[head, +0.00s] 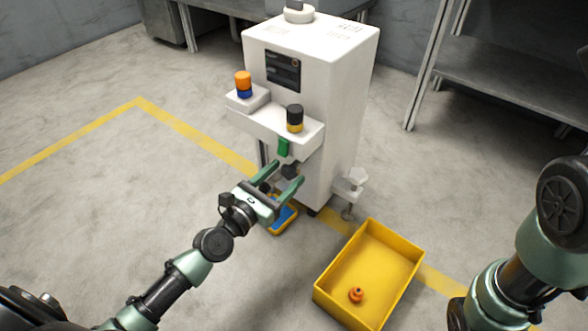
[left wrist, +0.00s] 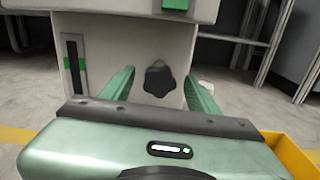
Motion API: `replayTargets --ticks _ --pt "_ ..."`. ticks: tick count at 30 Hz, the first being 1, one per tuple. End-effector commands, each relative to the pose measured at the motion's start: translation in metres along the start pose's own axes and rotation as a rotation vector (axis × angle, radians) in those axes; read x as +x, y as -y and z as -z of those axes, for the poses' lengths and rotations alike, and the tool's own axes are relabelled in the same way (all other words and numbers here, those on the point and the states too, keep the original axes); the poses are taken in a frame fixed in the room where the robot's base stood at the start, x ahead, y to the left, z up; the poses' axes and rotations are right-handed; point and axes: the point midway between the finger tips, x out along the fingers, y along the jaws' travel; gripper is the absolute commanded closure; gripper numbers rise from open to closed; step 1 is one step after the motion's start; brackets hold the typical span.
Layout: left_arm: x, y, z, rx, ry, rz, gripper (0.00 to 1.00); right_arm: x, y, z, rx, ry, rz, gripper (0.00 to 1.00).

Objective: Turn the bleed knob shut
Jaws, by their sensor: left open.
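A black lobed knob (left wrist: 159,79) sits on the front of the white machine, low down, and looks like the bleed knob. In the head view the knob (head: 290,171) is partly seen between my left gripper's fingers. My left gripper (head: 281,176) is open and points at the machine's front, below the green tab. In the left wrist view its green fingers stand to the left and right of the knob with gaps on both sides; contact does not show. My right gripper is out of view; only part of that arm shows at the right.
The white machine (head: 345,100) carries a ledge with an orange-and-blue cylinder (head: 243,84) and a black-and-yellow one (head: 295,118). A white tap (head: 353,182) juts from its right side. A blue-and-yellow tray (head: 284,220) lies below. A yellow bin (head: 375,250) holds an orange piece (head: 356,295).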

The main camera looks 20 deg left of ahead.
Motion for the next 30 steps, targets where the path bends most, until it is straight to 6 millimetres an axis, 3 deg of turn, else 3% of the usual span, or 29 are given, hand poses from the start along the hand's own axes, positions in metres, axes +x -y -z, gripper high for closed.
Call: replayTargets --ticks 7,18,19,25,30 --pt "0.036 -0.001 0.001 0.001 0.001 -0.002 0.4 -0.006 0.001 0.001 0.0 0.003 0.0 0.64" --pt "0.044 0.0 0.001 0.002 -0.002 0.0 0.4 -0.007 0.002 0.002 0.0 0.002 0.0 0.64" --pt "0.044 0.0 0.001 0.003 -0.002 0.0 0.43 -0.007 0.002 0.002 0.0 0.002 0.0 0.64" --pt "0.043 0.0 0.001 0.003 -0.002 0.0 0.98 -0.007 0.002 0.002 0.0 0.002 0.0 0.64" --pt "0.043 0.0 0.001 0.008 -0.002 0.0 1.0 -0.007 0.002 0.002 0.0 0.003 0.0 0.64"
